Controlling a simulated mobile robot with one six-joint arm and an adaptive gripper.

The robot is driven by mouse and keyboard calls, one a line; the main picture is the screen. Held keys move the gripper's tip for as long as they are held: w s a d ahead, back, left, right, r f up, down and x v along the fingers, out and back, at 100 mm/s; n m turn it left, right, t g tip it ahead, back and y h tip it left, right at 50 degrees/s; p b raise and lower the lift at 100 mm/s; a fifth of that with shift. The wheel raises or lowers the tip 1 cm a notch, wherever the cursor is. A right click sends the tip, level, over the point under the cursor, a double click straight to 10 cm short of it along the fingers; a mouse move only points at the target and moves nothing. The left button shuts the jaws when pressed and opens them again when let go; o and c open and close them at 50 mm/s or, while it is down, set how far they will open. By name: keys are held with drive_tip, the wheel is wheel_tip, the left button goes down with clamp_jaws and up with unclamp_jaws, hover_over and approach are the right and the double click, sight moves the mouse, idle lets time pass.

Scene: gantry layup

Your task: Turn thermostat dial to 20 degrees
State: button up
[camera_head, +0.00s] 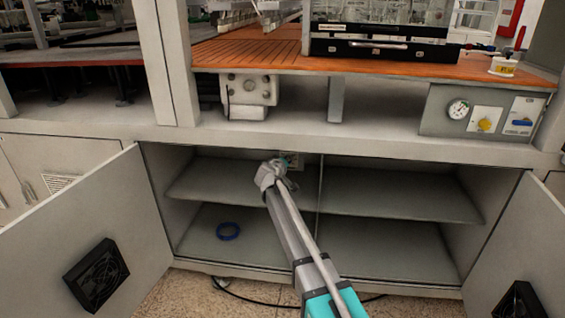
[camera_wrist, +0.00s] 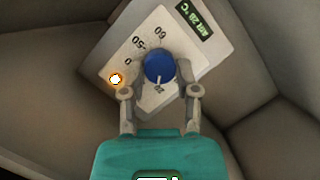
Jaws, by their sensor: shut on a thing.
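The thermostat is a pale box (camera_wrist: 118,58) with a blue round dial (camera_wrist: 160,64), seen tilted in the wrist view. Printed numbers including 0 and 60 ring the dial. A white pointer line on the dial points down in the picture, toward a mark that looks like 20. A small green display (camera_wrist: 190,19) reads AIR and a temperature, with digits hard to read. My gripper (camera_wrist: 159,88) has one finger on each side of the dial, shut on it. In the head view my gripper (camera_head: 276,167) is at the cabinet's back wall and mostly hides the thermostat.
The open cabinet has shelves (camera_head: 400,193) on both sides of a thin divider. A small orange-lit light (camera_wrist: 115,79) glows on the thermostat's left edge.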

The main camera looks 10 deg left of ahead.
clamp_jaws()
drive_tip(key=shift+n+b, duration=0.3)
drive_tip(key=shift+n, duration=0.2)
drive_tip(key=o, duration=0.9)
unclamp_jaws()
